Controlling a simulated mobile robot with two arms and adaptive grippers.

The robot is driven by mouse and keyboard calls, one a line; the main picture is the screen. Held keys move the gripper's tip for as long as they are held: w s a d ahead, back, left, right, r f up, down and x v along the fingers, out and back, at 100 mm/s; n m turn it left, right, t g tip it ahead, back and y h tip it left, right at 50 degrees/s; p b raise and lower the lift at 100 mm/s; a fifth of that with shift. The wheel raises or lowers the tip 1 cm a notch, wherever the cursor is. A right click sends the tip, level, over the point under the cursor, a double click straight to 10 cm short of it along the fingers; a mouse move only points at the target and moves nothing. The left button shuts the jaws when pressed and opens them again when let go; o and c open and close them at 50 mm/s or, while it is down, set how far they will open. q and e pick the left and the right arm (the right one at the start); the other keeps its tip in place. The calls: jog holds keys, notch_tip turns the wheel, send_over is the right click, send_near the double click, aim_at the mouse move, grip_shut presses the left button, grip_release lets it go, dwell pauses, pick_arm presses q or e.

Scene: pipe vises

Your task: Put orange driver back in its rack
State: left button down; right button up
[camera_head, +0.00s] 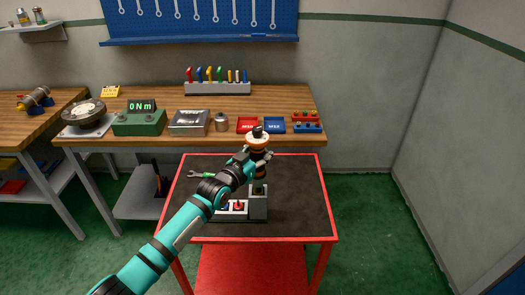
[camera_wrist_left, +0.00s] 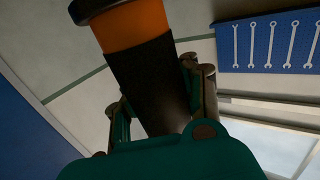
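The orange driver (camera_head: 258,142) has an orange band, a black cap and a dark lower body. It stands about upright over the red cart. My left gripper (camera_head: 257,157) is around it; in the left wrist view the fingers lie on both sides of the dark body of the driver (camera_wrist_left: 140,25). Below it, a grey block (camera_head: 258,207) with a dark top stands on the cart; whether the driver's lower end touches it I cannot tell. A grey rack (camera_head: 217,89) with several coloured-handled tools stands at the back of the wooden bench. My right gripper is out of view.
The red cart's dark top (camera_head: 300,185) is free at the right. A green-ended wrench (camera_head: 203,175) and a low tray with coloured pieces (camera_head: 232,208) lie on it. The bench holds a green torque display (camera_head: 140,121), a metal box (camera_head: 190,122), red and blue trays (camera_head: 274,125).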

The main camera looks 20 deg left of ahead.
pick_arm(q)
jog(key=shift+f+b, duration=2.95)
jog(key=shift+f, duration=0.6)
dwell(2.5)
jog(key=c, duration=1)
grip_release()
jog(key=shift+f, duration=0.15)
jog(key=shift+o, duration=0.2)
jog(key=shift+f, duration=0.2)
jog(key=shift+s, duration=0.1)
jog(key=v, duration=1.2)
jog(key=shift+r, duration=0.2)
